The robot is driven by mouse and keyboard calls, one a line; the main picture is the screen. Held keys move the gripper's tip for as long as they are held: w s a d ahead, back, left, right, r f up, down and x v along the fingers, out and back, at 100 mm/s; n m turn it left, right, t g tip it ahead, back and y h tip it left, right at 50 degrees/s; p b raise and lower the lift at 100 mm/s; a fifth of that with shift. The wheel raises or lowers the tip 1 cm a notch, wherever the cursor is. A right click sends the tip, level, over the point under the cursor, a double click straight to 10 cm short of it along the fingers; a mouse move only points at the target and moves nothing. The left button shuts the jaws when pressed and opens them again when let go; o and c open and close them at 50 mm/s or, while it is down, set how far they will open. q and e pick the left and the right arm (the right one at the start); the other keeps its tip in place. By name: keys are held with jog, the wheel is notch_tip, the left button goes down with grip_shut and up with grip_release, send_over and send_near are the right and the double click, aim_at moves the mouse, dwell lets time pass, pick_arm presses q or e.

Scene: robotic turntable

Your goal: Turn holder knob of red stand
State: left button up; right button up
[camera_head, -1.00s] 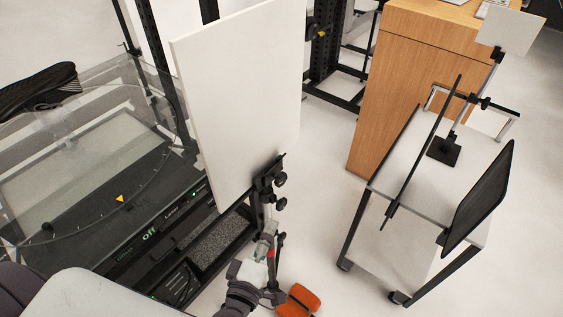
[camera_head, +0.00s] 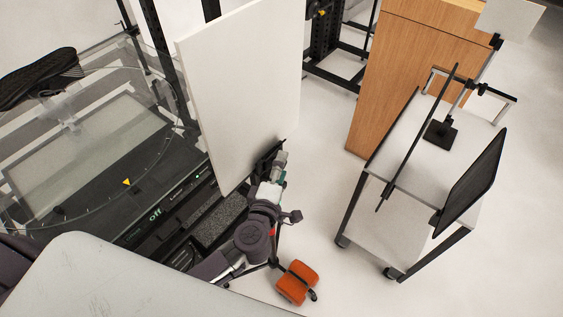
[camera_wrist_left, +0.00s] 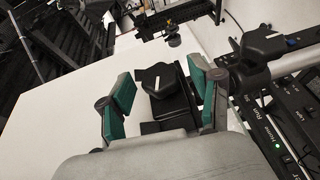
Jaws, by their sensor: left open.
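The stand holds a large white panel (camera_head: 240,90) upright, and an orange-red weight (camera_head: 297,282) lies at its foot. My left arm hides most of the stand. My left gripper (camera_head: 279,168) is at the panel's lower right corner, by the dark holder (camera_head: 266,158). In the left wrist view, my left gripper (camera_wrist_left: 163,92) is open, with green pads on its two fingers. A black knob (camera_wrist_left: 157,78) with a white mark shows between and beyond the fingers. Whether the pads touch it I cannot tell. My right gripper is not in view.
A second black knob (camera_wrist_left: 265,42) with a white mark is to the right in the left wrist view. The turntable unit (camera_head: 90,165) stands to the left. A white cart (camera_head: 405,215) with a wooden cabinet (camera_head: 410,80) behind it stands right. Floor between is clear.

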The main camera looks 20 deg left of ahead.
pick_arm(q)
jog(key=shift+w, duration=0.45)
jog(key=shift+f, duration=0.1)
jog(key=c, duration=1.2)
jog(key=shift+o, duration=0.2)
jog(key=t+b, duration=0.1)
jog(key=b, duration=0.2)
jog(key=shift+f+n, duration=0.3)
jog(key=shift+r+b, duration=0.25)
jog(key=shift+b, duration=0.15)
jog(key=shift+r, duration=0.1)
jog(key=o, duration=1.2)
jog(key=shift+c, duration=0.2)
